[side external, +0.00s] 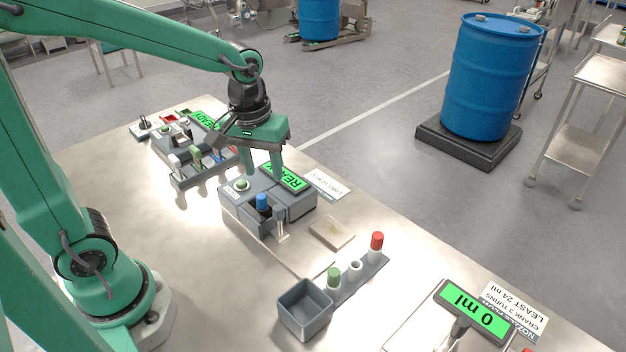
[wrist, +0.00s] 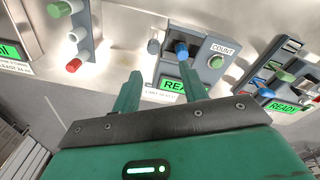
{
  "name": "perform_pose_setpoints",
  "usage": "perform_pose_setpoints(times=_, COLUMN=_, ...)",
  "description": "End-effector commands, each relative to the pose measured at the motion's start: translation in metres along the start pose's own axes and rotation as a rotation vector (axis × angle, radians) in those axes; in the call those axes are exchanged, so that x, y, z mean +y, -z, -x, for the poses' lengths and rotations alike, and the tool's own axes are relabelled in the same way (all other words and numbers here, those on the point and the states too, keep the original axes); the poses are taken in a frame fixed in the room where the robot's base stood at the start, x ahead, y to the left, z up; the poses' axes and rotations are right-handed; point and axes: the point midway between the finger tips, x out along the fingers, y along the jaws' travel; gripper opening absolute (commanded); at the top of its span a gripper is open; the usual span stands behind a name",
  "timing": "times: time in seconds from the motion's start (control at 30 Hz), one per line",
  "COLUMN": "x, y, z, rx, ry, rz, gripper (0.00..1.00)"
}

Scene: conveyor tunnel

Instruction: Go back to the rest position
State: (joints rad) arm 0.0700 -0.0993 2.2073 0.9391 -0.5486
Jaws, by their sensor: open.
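My gripper (side external: 262,168) is open and empty, its two green fingers pointing down above the grey counting machine (side external: 238,209) in the middle of the steel table. In the wrist view, the fingers (wrist: 162,93) stand apart with nothing between them. The machine has a green READY display (side external: 285,178), a pale green button (side external: 241,185) and a blue-capped vial (side external: 263,203) at its front. In the wrist view the button (wrist: 215,62) sits by a COUNT label, and the blue cap (wrist: 181,50) shows beyond the fingers. Whether a finger touches the machine is hard to tell.
A rack (side external: 345,287) holds vials with green and red caps, beside an open grey bin (side external: 305,312). A flat beige pad (side external: 331,232) lies nearby. Another machine with READY display and rack (side external: 205,166) stands at the left. A 0 ml display (side external: 474,312) stands front right.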

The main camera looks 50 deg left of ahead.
Motion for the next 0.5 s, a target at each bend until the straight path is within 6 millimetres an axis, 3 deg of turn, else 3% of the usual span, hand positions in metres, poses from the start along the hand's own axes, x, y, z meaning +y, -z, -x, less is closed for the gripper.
perform_pose_setpoints(times=0.2, x=-0.016, y=-0.015, z=0.029, rx=0.093, ry=-0.045, rz=-0.115, gripper=0.43)
perform_pose_setpoints(times=0.5, x=-0.037, y=-0.04, z=0.057, rx=0.225, ry=-0.082, rz=-0.279, gripper=0.43)
